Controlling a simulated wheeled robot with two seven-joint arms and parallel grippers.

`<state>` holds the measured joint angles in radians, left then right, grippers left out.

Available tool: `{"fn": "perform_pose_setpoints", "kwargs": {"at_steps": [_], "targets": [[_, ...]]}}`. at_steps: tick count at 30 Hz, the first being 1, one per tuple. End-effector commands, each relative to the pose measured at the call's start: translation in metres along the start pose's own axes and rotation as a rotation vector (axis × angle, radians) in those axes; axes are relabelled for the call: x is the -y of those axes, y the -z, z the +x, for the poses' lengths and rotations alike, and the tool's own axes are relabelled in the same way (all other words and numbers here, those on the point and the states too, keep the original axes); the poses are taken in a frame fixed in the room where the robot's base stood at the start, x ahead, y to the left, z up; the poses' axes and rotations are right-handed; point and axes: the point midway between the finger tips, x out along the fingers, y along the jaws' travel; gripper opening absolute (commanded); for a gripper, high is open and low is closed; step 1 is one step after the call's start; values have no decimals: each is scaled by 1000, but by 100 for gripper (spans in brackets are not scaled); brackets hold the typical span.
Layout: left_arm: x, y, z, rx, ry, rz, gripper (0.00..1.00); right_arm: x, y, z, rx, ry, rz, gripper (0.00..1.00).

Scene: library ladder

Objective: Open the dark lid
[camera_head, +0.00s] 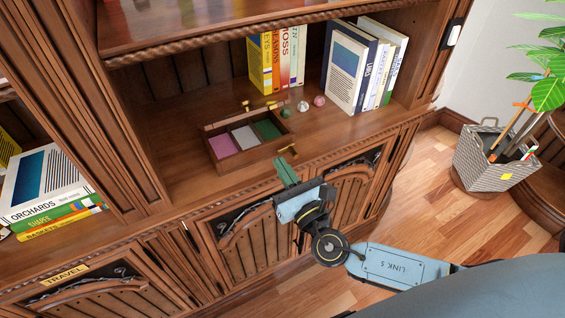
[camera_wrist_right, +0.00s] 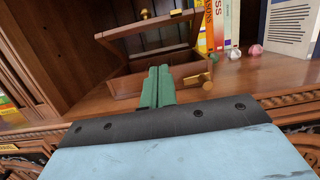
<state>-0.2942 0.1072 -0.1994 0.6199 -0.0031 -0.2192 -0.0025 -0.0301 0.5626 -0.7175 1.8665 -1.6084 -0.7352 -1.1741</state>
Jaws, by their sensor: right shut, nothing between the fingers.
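A small wooden box (camera_head: 257,156) sits on the cabinet shelf, with pink, white and green compartments showing from above. Its dark lid (camera_head: 236,114) is raised along the back edge and looks nearly edge-on in the head view. In the right wrist view the lid (camera_wrist_right: 146,25) stands tilted up above the box (camera_wrist_right: 190,72), with a brass knob (camera_wrist_right: 145,14) at its top. My right gripper (camera_head: 281,161) is shut and empty, just in front of the box. Its green fingers (camera_wrist_right: 158,71) hide part of the box front. I cannot tell if they touch it. My left gripper is not in view.
A brass fitting (camera_head: 287,150) sticks out at the box's front right corner. Small balls (camera_head: 302,106) lie right of the box. Books (camera_head: 275,60) stand behind, and more books (camera_head: 360,65) stand at right. The shelf left of the box is clear.

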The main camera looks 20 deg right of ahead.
Motion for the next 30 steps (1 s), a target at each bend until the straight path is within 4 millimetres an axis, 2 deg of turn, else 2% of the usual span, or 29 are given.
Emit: {"fn": "perform_pose_setpoints", "kwargs": {"at_steps": [3, 10, 12, 18, 22, 30], "targets": [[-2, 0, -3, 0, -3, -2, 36, 0, -2, 28, 4, 2, 2, 0], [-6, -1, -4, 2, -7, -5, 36, 0, -1, 76, 2, 3, 4, 0], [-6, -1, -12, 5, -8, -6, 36, 0, -12, 84, 1, 1, 3, 0], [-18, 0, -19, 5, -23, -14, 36, 1, -26, 98, 0, 2, 4, 0], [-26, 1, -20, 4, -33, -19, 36, 1, -28, 101, -1, 2, 4, 0], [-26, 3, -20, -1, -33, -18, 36, 1, -27, 101, -2, 2, 4, 0]]}}
